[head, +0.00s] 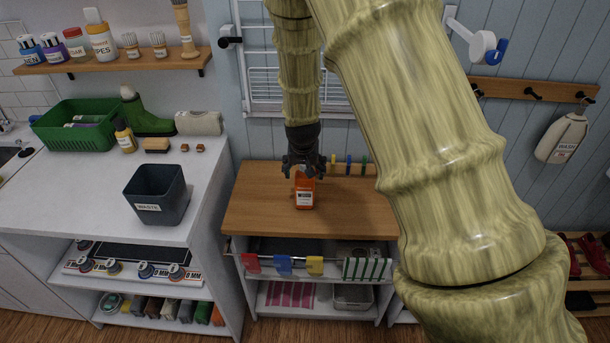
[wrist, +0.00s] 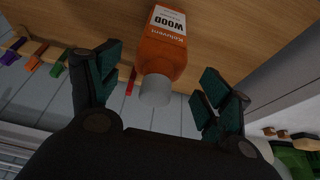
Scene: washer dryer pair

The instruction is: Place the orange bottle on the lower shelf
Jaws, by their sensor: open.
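The orange bottle (head: 305,192) stands upright on the wooden top (head: 250,205) of the middle cabinet. In the wrist view, the orange bottle (wrist: 163,42) shows its white label and pale cap. My gripper (head: 304,170) points down over it. In the wrist view, my gripper (wrist: 160,85) is open, with dark green finger pads on either side of the cap and gaps showing. It holds nothing. The cap is hidden behind the gripper in the head view. The lower shelf (head: 318,314) under the wooden top holds a pink striped cloth and a metal tin.
A rail with coloured cloths (head: 284,266) hangs across the cabinet front, above the lower shelf. A waste bin (head: 157,194) stands on the white counter to the left. My arm hides the right side. Coloured pegs (head: 349,164) line the wall behind the bottle.

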